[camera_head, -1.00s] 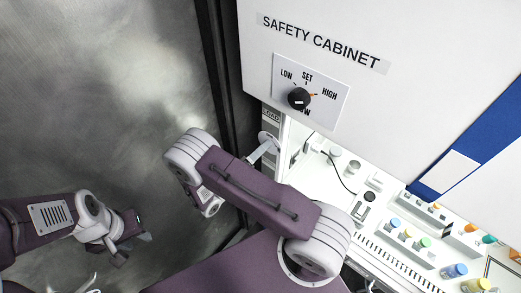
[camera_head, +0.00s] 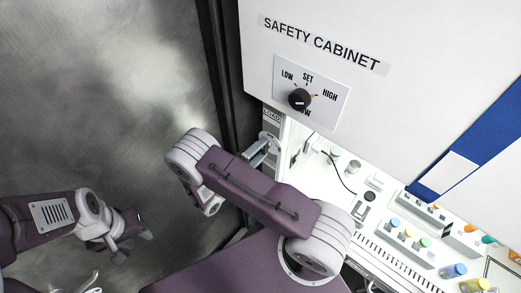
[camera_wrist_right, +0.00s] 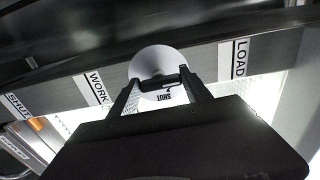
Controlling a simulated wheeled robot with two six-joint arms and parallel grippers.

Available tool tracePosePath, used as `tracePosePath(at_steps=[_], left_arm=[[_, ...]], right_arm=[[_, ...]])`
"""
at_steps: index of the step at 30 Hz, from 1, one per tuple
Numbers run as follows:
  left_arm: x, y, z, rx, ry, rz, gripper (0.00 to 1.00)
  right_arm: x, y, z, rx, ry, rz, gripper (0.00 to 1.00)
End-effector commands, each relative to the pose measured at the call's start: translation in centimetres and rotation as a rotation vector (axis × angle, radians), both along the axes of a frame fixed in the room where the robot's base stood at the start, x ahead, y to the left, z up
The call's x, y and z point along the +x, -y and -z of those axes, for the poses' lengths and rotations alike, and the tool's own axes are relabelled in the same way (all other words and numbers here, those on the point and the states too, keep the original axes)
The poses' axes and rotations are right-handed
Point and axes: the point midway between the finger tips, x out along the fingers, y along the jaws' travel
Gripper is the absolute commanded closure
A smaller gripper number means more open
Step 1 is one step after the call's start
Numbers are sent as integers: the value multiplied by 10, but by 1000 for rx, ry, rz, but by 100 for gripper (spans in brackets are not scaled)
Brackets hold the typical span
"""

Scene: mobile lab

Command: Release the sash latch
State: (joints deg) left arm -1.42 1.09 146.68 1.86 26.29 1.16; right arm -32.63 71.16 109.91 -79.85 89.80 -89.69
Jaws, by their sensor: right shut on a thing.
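The sash latch shows in the right wrist view as a pale round disc (camera_wrist_right: 150,62) with a dark bar (camera_wrist_right: 160,82) across its lower part. Upside-down lettering that seems to read SHUT shows just below the bar. My right gripper (camera_wrist_right: 158,84) has its two fingers at the ends of this bar and is shut on it. In the head view my right gripper (camera_head: 266,145) is at the cabinet's left edge, below the dial, and hides most of the latch. My left gripper (camera_head: 133,243) is apart at lower left, empty, with its fingertips spread.
The strip around the latch carries WORK (camera_wrist_right: 96,87) and LOAD (camera_wrist_right: 240,58) labels. The white cabinet front (camera_head: 400,50) has a black dial (camera_head: 299,98). Bottles (camera_head: 453,271) and equipment stand inside at lower right. A grey metal surface (camera_head: 90,90) fills the left.

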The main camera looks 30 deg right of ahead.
Motion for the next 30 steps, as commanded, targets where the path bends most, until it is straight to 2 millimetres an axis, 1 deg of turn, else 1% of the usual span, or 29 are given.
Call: tracePosePath(at_steps=[1, 9, 10, 11, 12, 20, 22, 25, 30], left_arm=[[0, 0, 0, 0, 0, 0, 64], [0, 0, 0, 0, 0, 0, 64], [0, 0, 0, 0, 0, 0, 64], [0, 0, 0, 0, 0, 0, 64], [0, 0, 0, 0, 0, 0, 64], [0, 0, 1, 0, 0, 0, 64], [0, 0, 4, 0, 0, 0, 64], [0, 0, 17, 0, 0, 0, 64], [0, 0, 38, 0, 0, 0, 64]], right_arm=[[-1, 1, 2, 2, -7, 3, 84], [-1, 1, 2, 1, -7, 2, 84], [-1, 1, 2, 1, -7, 2, 35], [-1, 1, 2, 1, -7, 2, 27], [-1, 1, 2, 0, -7, 2, 22], [0, 0, 1, 0, -3, 0, 22], [-1, -4, 3, 0, -2, -2, 22], [-7, -20, 6, 1, -1, -5, 22], [-22, -56, 7, 2, -1, -6, 22]])
